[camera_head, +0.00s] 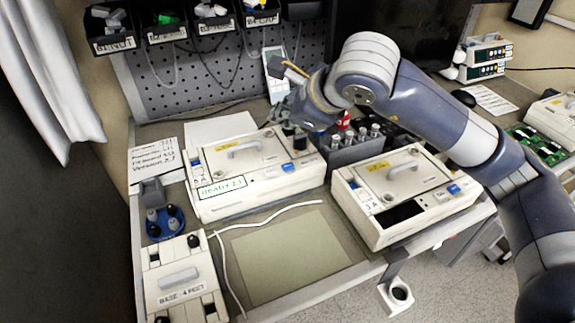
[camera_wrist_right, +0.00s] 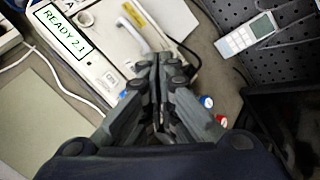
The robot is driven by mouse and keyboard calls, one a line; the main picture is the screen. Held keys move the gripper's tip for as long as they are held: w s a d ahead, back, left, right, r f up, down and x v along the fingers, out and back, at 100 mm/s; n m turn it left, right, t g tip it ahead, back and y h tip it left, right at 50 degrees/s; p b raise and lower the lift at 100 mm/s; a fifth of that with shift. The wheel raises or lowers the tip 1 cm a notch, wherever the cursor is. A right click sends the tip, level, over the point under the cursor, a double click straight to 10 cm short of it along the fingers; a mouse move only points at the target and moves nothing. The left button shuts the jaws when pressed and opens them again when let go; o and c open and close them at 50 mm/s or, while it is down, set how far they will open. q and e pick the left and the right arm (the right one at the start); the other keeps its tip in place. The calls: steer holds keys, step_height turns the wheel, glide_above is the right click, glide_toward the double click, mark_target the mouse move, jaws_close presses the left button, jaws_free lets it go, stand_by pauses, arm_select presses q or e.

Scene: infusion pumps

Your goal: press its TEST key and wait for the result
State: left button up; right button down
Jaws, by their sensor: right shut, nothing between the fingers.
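The left pump (camera_head: 255,170), a cream box with a grey handle, stands on the bench with its display (camera_head: 222,187) lit and reading "READY 2.1". The display also shows in the right wrist view (camera_wrist_right: 68,32). A blue key (camera_head: 288,167) is on its front right; I cannot read a TEST label. The right pump (camera_head: 400,190) has a dark display (camera_head: 398,214) and its own blue key (camera_head: 454,189). My right gripper (camera_head: 295,138) is shut and empty at the left pump's back right; in its wrist view the fingertips (camera_wrist_right: 160,62) overlap the pump. Whether they touch it is unclear. My left gripper is not in view.
A green mat (camera_head: 290,255) lies clear in front. A box marked "BASE - 4 FEET" (camera_head: 180,275) is at front left. A pegboard (camera_head: 210,75) with bins rises behind.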

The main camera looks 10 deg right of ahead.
steer(key=shift+f, duration=0.15)
steer(key=b, duration=0.4)
glide_above(285, 168)
step_height(285, 168, down, 8)
steer(key=shift+r, duration=0.1)
steer(key=shift+f+b, duration=0.35)
steer(key=shift+b, duration=0.2)
steer(key=shift+f, duration=0.1)
stand_by(0.8)
steer(key=shift+f+b, duration=0.1)
steer(key=shift+b, duration=0.2)
steer(key=shift+d+f+b, duration=0.1)
steer(key=shift+f+b, duration=0.15)
steer(key=shift+b, duration=0.25)
steer(key=shift+f+b, duration=0.4)
steer(key=shift+b, duration=0.25)
stand_by(0.4)
steer(key=shift+r, duration=0.85)
